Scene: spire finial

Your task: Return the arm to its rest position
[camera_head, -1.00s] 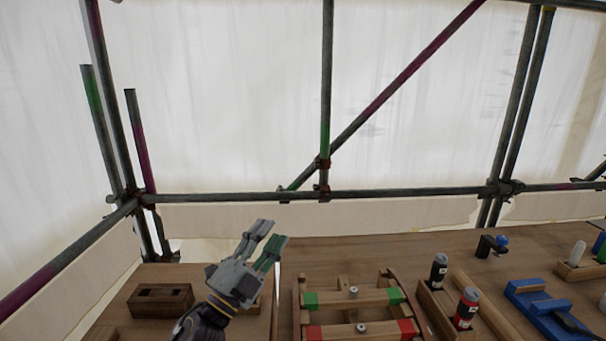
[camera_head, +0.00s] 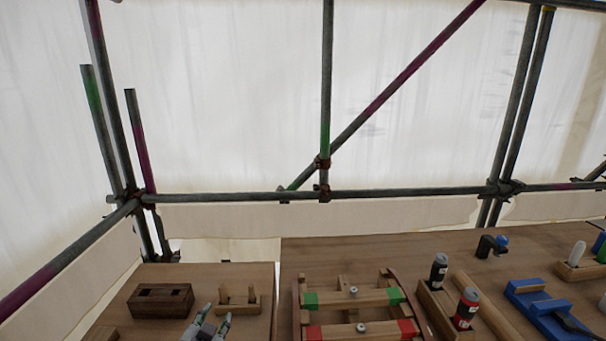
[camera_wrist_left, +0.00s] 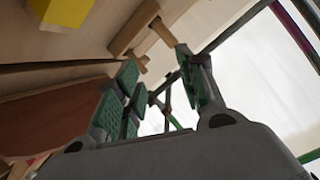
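My left gripper (camera_head: 208,325) shows at the bottom edge of the head view, over the front of the left wooden board. Only its fingers show there; the rest of the arm is out of the picture. In the left wrist view its green-padded fingers (camera_wrist_left: 160,92) stand apart with nothing between them. My right gripper is not in view.
A dark wooden block with slots (camera_head: 160,300) and a light wooden holder (camera_head: 238,299) lie near the left gripper. To the right stand a wooden frame with green and red ends (camera_head: 352,299), bottles (camera_head: 467,308) and a blue tool (camera_head: 540,300). Scaffold poles (camera_head: 326,90) rise behind.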

